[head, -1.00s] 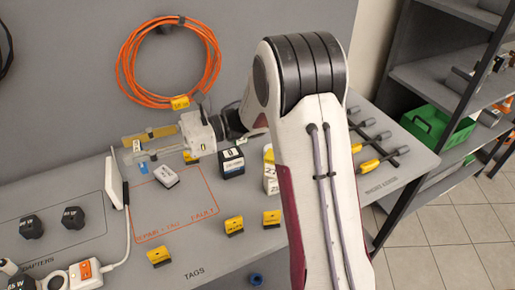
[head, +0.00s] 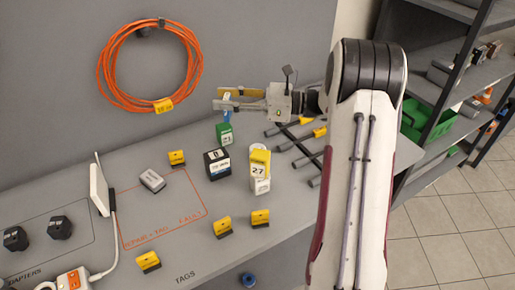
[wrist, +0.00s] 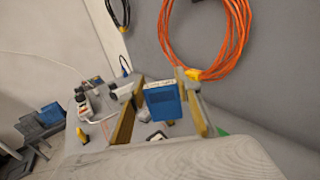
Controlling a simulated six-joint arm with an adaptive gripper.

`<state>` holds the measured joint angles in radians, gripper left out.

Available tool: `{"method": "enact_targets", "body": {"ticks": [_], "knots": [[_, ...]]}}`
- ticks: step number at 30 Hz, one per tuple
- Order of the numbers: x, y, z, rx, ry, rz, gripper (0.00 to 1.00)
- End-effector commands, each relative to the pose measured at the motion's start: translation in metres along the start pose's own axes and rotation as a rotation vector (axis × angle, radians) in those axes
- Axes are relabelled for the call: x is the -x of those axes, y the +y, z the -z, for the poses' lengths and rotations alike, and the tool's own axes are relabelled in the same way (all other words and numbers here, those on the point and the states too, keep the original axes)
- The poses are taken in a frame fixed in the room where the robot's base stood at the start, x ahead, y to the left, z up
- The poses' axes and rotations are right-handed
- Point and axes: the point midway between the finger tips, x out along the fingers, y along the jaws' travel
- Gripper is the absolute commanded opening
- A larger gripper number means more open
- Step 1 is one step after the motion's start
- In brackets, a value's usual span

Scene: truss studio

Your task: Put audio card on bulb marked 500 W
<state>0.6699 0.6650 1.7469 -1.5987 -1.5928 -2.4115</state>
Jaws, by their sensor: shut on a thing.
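My gripper (head: 224,99) is at the back of the bench, above the green box (head: 224,133), with its fingers pointing left. It is shut on a blue card with a pale top edge (wrist: 163,102), seen between the fingers in the wrist view; I take this as the audio card. In the head view only a small blue sliver of it shows. Candidates for the bulb are a dark box with a white label (head: 217,164), a white box with a yellow upper part marked 27 (head: 259,170), and the green box. I cannot read 500 W on any.
A grey device (head: 152,181) lies in the orange outline. Several yellow tags (head: 222,227) stand on the bench. An orange cable coil (head: 150,65) hangs on the wall.

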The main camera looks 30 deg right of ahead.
Motion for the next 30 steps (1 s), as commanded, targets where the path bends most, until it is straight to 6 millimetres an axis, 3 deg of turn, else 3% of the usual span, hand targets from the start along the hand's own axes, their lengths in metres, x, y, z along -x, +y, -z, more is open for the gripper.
{"method": "enact_targets", "body": {"ticks": [3, 12, 21, 30], "knots": [[0.028, -0.018, -0.001, 0.002, -0.001, 0.058, 0.15], [0.079, -0.045, -0.001, 0.001, -0.003, 0.155, 0.15], [0.076, -0.044, 0.039, -0.002, -0.003, 0.151, 0.15], [0.076, -0.044, 0.050, 0.001, -0.002, 0.150, 0.15]]}}
